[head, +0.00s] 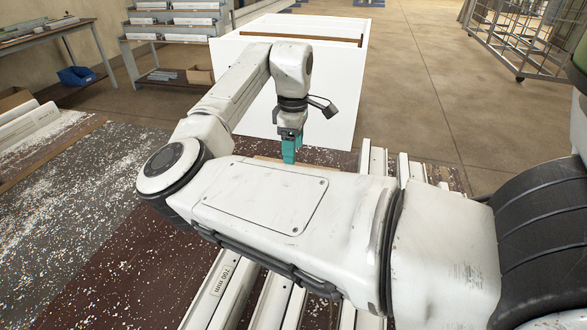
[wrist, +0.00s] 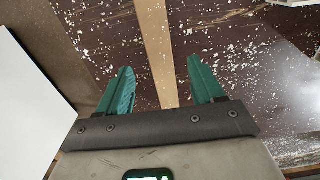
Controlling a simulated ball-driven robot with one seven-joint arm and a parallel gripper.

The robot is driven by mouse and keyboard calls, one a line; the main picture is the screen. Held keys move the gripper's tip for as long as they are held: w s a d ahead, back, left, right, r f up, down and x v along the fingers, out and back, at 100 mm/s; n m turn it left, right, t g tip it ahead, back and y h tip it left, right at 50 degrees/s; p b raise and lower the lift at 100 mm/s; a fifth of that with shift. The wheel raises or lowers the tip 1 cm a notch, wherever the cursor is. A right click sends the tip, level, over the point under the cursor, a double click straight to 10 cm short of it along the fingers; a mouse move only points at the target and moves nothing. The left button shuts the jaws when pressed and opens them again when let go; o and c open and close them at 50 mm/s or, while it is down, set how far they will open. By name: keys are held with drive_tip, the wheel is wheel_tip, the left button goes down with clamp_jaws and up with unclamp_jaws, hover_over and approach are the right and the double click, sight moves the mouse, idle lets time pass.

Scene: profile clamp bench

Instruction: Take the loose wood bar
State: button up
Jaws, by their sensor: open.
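The loose wood bar (wrist: 155,40) is a tan strip on the dark, chip-strewn bench top. In the wrist view it runs from the top edge down between my fingers. In the head view only a small tan piece of it (head: 268,160) shows beyond my forearm, which hides the rest. My gripper (head: 291,152) points down over the bench with teal fingers. In the wrist view my gripper (wrist: 161,66) is open, one finger on each side of the bar. I see no finger touching the bar, and the height between them is hard to tell.
A large white bin (head: 335,95) stands just behind my gripper. The left of the bench (head: 75,200) is open but strewn with chips.

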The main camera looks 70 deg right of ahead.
wheel_tip(320, 180, down, 5)
drive_tip(key=shift+s+r, duration=0.1)
drive_tip(key=shift+s, duration=0.05)
drive_tip(key=shift+c, duration=0.4)
drive_tip(key=c, duration=1.1)
